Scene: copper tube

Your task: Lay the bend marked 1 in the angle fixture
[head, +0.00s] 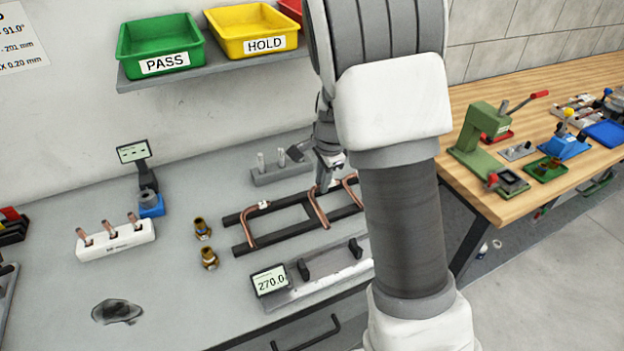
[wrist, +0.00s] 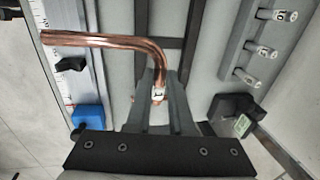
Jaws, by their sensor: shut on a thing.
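The copper bend marked 1 (wrist: 120,41) is in my gripper (wrist: 158,98). The fingers are shut on its short leg, at the white tag. Its long leg points left in the wrist view, towards the ruled gauge. In the head view the held bend (head: 318,210) is at the middle of the black rack, under my gripper (head: 327,183). I cannot tell whether it still touches the rack. A small green-screened device (wrist: 240,123) stands at the lower right of the wrist view. I cannot tell whether this is the angle fixture.
The black rack (head: 238,251) carries a bend (head: 249,228) on the left and another (head: 350,186) on the right. A gauge reading 270.0 (head: 270,281) lies in front. A pegged block (head: 283,174) stands behind. Two brass fittings (head: 209,258) stand left. My arm hides the bench's right part.

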